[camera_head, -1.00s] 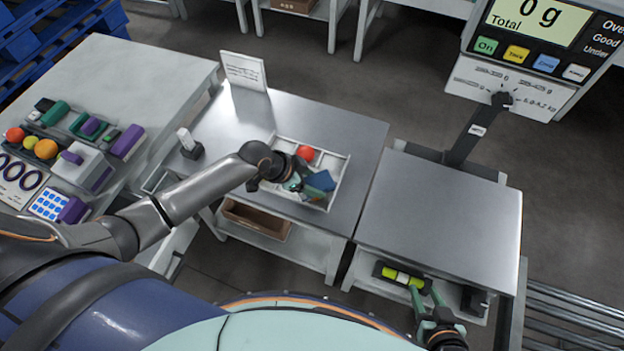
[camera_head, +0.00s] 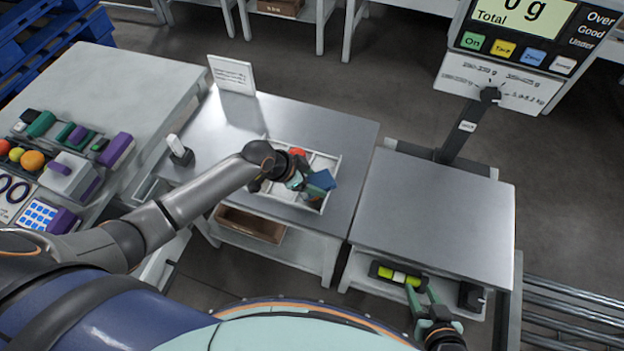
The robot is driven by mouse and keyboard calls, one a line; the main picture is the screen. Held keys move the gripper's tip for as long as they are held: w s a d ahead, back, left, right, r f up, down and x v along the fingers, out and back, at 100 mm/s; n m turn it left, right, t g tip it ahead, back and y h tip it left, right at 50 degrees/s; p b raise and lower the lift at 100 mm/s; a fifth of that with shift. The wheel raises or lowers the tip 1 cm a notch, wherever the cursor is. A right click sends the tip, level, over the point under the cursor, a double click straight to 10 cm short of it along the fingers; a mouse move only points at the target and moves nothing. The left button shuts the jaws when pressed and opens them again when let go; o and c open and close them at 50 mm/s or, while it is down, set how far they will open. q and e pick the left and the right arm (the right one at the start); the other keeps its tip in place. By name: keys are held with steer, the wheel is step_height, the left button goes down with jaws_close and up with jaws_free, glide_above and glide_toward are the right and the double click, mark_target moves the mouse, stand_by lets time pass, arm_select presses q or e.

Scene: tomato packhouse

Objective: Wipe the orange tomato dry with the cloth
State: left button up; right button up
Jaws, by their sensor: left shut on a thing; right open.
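A divided white tray (camera_head: 333,163) lies on the middle steel table. A round orange-red tomato (camera_head: 297,152) sits in it, partly covered by my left gripper. My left gripper (camera_head: 304,181) is over the tray and shut on a dark blue cloth (camera_head: 321,180). The cloth sticks out to the right of the fingers. I cannot tell whether it touches the tomato. Another orange round fruit (camera_head: 32,160) sits on the left bench beside a yellow and a red one. My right gripper (camera_head: 422,290) is open and empty, low at the front of the right table.
A steel-topped scale table (camera_head: 435,215) with a display reading 0 g (camera_head: 530,20) stands at right, its top clear. A sign (camera_head: 232,75) and a small white-topped stand (camera_head: 180,150) are near the tray. A yellow-green item (camera_head: 398,277) sits near my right gripper.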

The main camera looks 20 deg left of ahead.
arm_select(q)
steer(key=shift+s+a+f, duration=0.1)
steer(key=shift+s+a, duration=0.05)
steer(key=shift+s, duration=0.05)
steer(key=shift+s+a+p, duration=0.45)
steer(key=shift+s+a, duration=0.05)
steer(key=shift+a, duration=0.05)
steer(key=shift+s+a+f, duration=0.1)
steer(key=shift+s+a, duration=0.2)
steer(key=shift+s, duration=0.1)
steer(key=shift+w+d, duration=0.1)
steer(key=shift+d, duration=0.1)
steer(key=shift+w+d, duration=0.75)
steer(key=shift+w, duration=0.05)
steer(key=shift+a, duration=0.15)
